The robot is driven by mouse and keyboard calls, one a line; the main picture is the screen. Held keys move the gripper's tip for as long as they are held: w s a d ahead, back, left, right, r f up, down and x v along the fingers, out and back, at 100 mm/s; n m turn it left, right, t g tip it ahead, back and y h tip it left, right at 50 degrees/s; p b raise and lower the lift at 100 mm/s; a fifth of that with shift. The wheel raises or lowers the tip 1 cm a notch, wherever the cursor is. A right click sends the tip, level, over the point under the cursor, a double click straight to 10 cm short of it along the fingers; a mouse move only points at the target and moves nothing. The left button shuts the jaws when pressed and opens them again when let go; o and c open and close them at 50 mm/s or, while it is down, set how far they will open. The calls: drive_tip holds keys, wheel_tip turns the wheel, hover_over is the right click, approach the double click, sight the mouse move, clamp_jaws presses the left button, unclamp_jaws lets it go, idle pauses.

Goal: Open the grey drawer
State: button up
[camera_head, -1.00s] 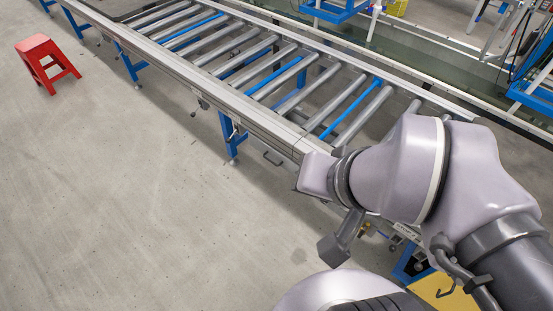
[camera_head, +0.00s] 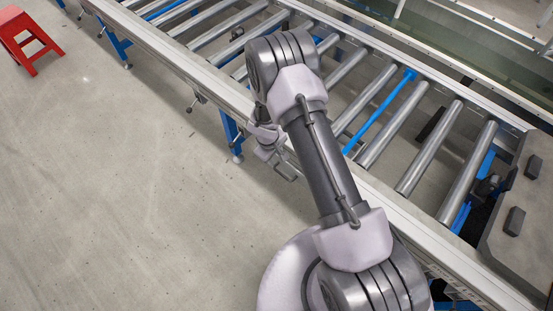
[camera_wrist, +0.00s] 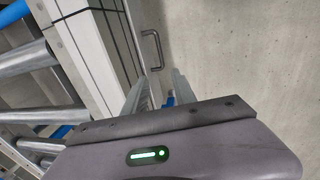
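A dark bracket handle (camera_wrist: 153,50) stands out from the side of the grey panelled front (camera_wrist: 112,35) under the conveyor edge in the wrist view. This looks like the grey drawer's front, and I see no gap showing it open. My gripper (camera_wrist: 160,88) points toward the handle, with its two ridged fingers apart and nothing between them. The handle is beyond the fingertips, not touched. In the head view my gripper (camera_head: 268,146) hangs beside the conveyor's near side, partly hidden by my arm.
The roller conveyor (camera_head: 225,92) runs diagonally across the head view, with blue legs (camera_head: 232,135) below. A dark grey plate with blocks (camera_head: 525,200) is at the right. A red stool (camera_head: 28,38) stands at the upper left. The concrete floor (camera_head: 130,190) between is clear.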

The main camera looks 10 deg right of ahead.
sight(280, 173)
drive_tip(key=f+b, duration=0.2)
drive_tip(key=f, duration=0.3)
drive_tip(key=w+d+f+b, duration=0.1)
drive_tip(key=f+b, duration=0.1)
drive_tip(key=f, duration=0.3)
drive_tip(key=d+f+b, duration=0.1)
drive_tip(key=f+b, duration=0.1)
drive_tip(key=f, duration=0.3)
drive_tip(key=shift+w+d+f, duration=0.2)
drive_tip(key=shift+f, duration=0.05)
drive_tip(key=shift+c, duration=0.2)
clamp_jaws()
idle(0.3)
